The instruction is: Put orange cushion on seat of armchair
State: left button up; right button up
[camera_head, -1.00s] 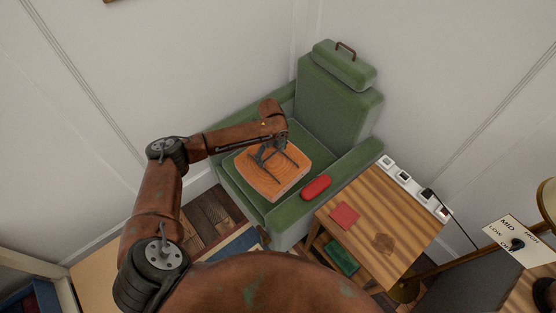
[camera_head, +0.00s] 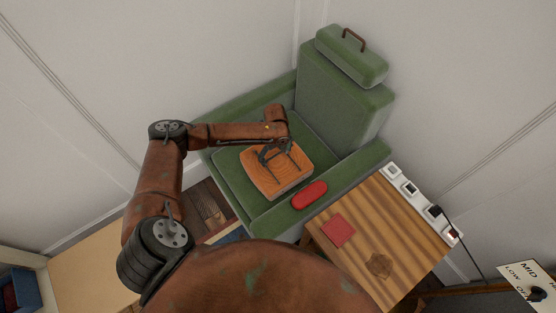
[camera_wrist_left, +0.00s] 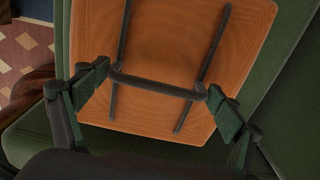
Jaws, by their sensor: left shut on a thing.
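The orange cushion (camera_head: 275,184) is a thick square with dark straps and a dark bar handle. It is over the seat (camera_head: 236,178) of the green armchair (camera_head: 338,105), near the right armrest. My left gripper (camera_head: 275,152) is above the cushion, shut on its handle. In the left wrist view the orange cushion (camera_wrist_left: 160,50) fills the middle, with the left gripper (camera_wrist_left: 158,88) at the two ends of the bar. The cushion hides part of the seat, and I cannot tell whether its underside touches. My right gripper is out of view.
A red rounded object (camera_head: 309,195) lies on the near armrest. A striped wooden side table (camera_head: 375,225) beside the chair holds a red square (camera_head: 339,231), a brown piece (camera_head: 379,265) and a white power strip (camera_head: 410,188). A headrest (camera_head: 350,56) tops the backrest.

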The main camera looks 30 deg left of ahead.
aim_at(276, 159)
pick_arm(q)
notch_tip(276, 159, down, 5)
jog(key=shift+r+b, duration=0.1)
jog(key=shift+b, duration=0.65)
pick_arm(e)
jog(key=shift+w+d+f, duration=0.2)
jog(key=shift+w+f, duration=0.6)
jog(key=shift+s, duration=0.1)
pick_arm(q)
jog(key=o, duration=1.7)
jog(key=shift+c, duration=0.2)
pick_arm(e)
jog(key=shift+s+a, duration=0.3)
